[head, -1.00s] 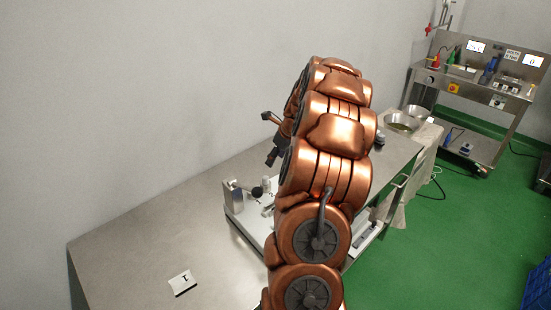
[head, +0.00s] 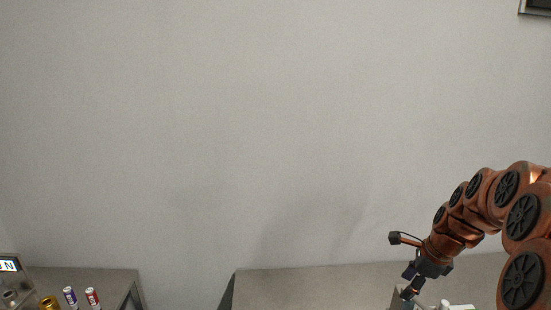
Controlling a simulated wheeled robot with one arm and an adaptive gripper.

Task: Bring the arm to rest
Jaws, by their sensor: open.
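My copper-coloured arm enters from the right edge in the head view and reaches left and down toward the metal table (head: 300,287). My gripper (head: 408,291) is small and dark at the arm's end, pointing down over the right part of this table. It is open, and I see nothing held in it. The fingertips are near the bottom edge of the picture, so whether they touch anything there is hard to tell.
White equipment (head: 455,307) shows partly beside my gripper, cut off by the bottom edge. At the lower left, another table (head: 115,283) bears a blue can (head: 70,296), a red can (head: 92,297) and a gold item (head: 48,303). A bare wall fills most of the view.

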